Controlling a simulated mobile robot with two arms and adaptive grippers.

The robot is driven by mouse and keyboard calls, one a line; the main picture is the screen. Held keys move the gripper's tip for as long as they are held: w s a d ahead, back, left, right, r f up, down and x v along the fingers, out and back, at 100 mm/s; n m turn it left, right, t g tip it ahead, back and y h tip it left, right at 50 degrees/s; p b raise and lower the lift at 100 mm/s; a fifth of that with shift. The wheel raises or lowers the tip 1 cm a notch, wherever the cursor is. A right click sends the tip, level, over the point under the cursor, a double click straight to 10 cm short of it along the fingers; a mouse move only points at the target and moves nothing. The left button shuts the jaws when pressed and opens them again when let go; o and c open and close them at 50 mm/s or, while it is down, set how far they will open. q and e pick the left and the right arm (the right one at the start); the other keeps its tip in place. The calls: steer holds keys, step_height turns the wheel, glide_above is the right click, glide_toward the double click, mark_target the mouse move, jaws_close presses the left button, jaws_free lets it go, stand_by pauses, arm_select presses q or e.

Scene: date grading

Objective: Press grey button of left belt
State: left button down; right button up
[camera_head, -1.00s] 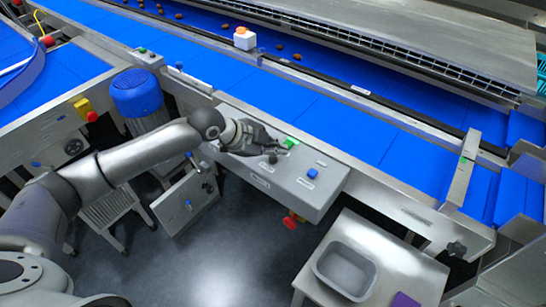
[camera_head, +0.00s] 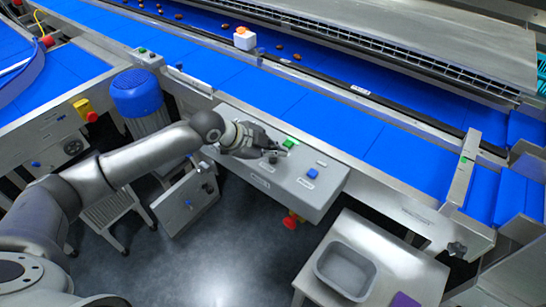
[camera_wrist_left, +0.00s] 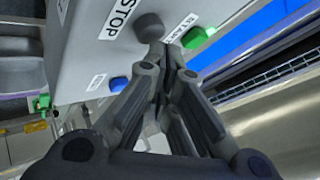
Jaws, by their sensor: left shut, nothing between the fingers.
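A sloped grey control box (camera_head: 262,172) stands at the front of the blue belt (camera_head: 340,128). In the wrist view the dark grey button (camera_wrist_left: 150,27) sits on the box panel (camera_wrist_left: 88,45) beside a STOP label. A green button (camera_wrist_left: 195,38) is to its right and a blue one (camera_wrist_left: 118,85) lower left. My left gripper (camera_wrist_left: 163,50) is shut and empty, its fingertips at the lower edge of the grey button; whether they touch it I cannot tell. In the head view my left gripper (camera_head: 281,151) is over the box, between the green button (camera_head: 290,142) and the grey one (camera_head: 272,158). My right gripper is not in view.
A red emergency button (camera_head: 290,222) sticks out under the box. A side table with a grey tray (camera_head: 345,270) stands at lower right. A blue motor (camera_head: 137,92) is left of the box. Several dates and an orange-and-white block (camera_head: 244,39) are on the far belt.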

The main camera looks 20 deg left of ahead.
mark_target(275, 160)
arm_select(q)
steer(key=shift+f, duration=0.5)
stand_by(0.5)
steer(key=shift+r, duration=0.1)
steer(key=shift+r+p, duration=0.75)
steer(key=shift+r, duration=0.1)
step_height(275, 160, up, 5)
steer(key=p, duration=0.4)
steer(key=shift+p, duration=0.3)
stand_by(0.4)
